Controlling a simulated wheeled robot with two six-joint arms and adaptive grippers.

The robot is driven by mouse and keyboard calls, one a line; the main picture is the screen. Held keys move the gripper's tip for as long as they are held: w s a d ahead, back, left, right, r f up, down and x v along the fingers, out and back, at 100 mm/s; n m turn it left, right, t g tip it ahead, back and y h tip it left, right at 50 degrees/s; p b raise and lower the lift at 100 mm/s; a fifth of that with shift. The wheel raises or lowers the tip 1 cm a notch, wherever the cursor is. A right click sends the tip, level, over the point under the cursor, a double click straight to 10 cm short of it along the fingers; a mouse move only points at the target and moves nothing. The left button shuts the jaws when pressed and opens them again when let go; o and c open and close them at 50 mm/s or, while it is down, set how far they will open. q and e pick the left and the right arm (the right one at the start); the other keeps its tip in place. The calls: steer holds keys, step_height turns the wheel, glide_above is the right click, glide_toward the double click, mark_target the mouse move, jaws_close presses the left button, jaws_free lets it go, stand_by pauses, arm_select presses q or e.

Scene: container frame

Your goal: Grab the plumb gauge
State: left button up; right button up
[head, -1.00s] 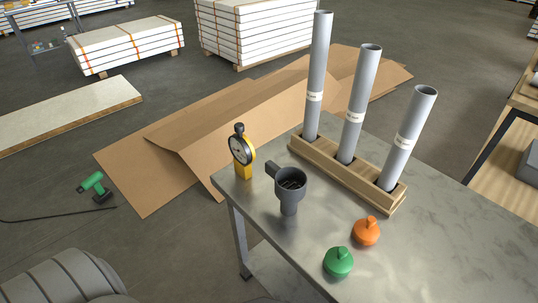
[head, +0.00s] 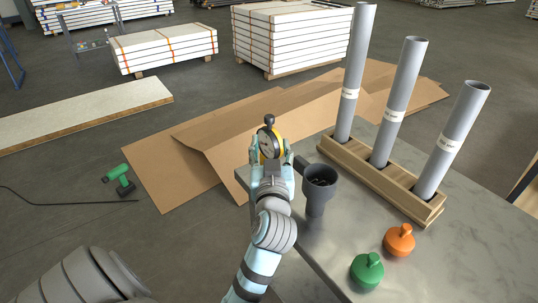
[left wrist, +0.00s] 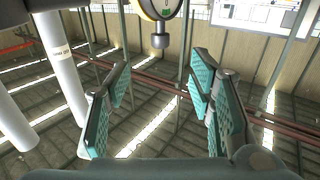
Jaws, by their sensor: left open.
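The plumb gauge (head: 267,143), a yellow body with a round dial and a dark knob on top, stands at the far left corner of the table. My left gripper (head: 272,163) is at the gauge, with fingers on either side of it; the arm hides its lower part. In the left wrist view the gauge's dial edge and knob (left wrist: 160,30) show at the top, apart from both pads. The left gripper (left wrist: 162,80) is open there, with nothing between its teal pads. My right gripper is out of view.
A dark grey funnel-like cup (head: 318,182) stands close to the right of my left gripper. A wooden rack (head: 400,192) holds three tall grey tubes (head: 405,98). An orange cap (head: 399,240) and a green cap (head: 367,271) lie nearer on the table (head: 475,245).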

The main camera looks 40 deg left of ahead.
mark_target(270, 123)
arm_select(q)
steer(key=x, duration=0.8)
steer(key=b+x, duration=0.1)
steer(key=x, duration=0.4)
steer(key=shift+f, duration=0.3)
steer(key=shift+s, duration=0.1)
jaws_close()
steer(key=shift+r, duration=0.1)
